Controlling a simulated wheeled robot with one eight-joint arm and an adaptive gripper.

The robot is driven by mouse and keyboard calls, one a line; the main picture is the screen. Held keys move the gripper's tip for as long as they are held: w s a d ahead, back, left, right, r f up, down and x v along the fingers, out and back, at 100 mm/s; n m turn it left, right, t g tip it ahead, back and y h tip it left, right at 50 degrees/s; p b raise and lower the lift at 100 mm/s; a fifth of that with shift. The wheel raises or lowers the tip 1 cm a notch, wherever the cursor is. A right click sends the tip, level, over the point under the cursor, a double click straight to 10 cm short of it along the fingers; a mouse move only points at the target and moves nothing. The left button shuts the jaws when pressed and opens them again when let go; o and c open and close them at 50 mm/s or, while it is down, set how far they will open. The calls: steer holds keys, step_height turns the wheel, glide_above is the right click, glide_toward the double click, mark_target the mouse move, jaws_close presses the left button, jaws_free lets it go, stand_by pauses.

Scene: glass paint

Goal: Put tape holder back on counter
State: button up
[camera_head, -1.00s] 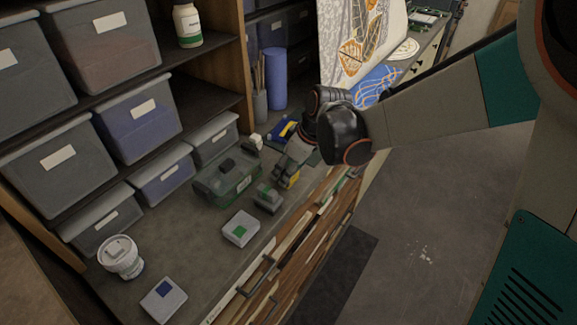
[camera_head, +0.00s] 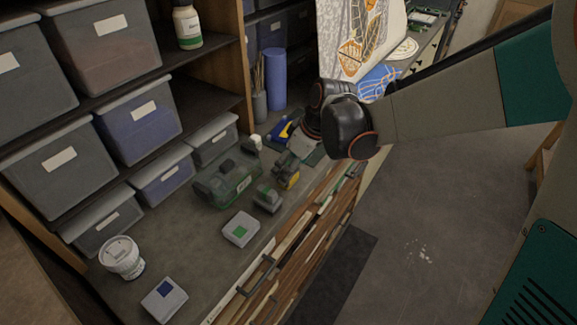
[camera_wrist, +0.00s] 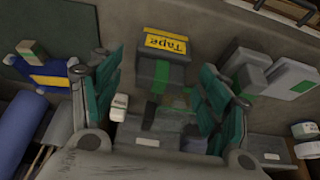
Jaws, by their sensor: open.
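The tape holder (camera_wrist: 163,72) is a dark grey block with a yellow label reading "Tape" and a green patch. In the wrist view it lies between and just beyond my teal fingers. In the head view its yellow part (camera_head: 291,180) shows at the counter's front edge, partly hidden by my gripper (camera_head: 290,160). My gripper is open, with a finger to either side of the holder in the wrist view (camera_wrist: 163,62). I cannot tell whether a finger touches it. The holder appears to be on the grey counter (camera_head: 205,245).
A grey-green block (camera_head: 267,198) and a clear green toolbox (camera_head: 224,187) stand close by. A white box with a green patch (camera_head: 240,230), a white tub (camera_head: 121,257) and a blue-patched box (camera_head: 164,299) are nearer. Storage bins (camera_head: 165,178) line the back. A blue-yellow item (camera_head: 287,130) lies beyond.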

steer(key=p+v, duration=0.2)
steer(key=v, duration=0.7)
steer(key=s+d+r+m+t+h, duration=0.1)
steer(key=s+d+r+m+t, duration=0.1)
steer(key=s+d+m, duration=0.3)
steer(key=s+d+r+m+t+h, duration=0.2)
steer(key=s+d+m, duration=0.3)
steer(key=s, duration=0.8)
steer(key=d, duration=0.3)
steer(key=shift+h, duration=0.3)
steer(key=shift+s, duration=0.1)
step_height(320, 180, down, 4)
steer(key=b, duration=0.4)
steer(key=shift+f, duration=0.1)
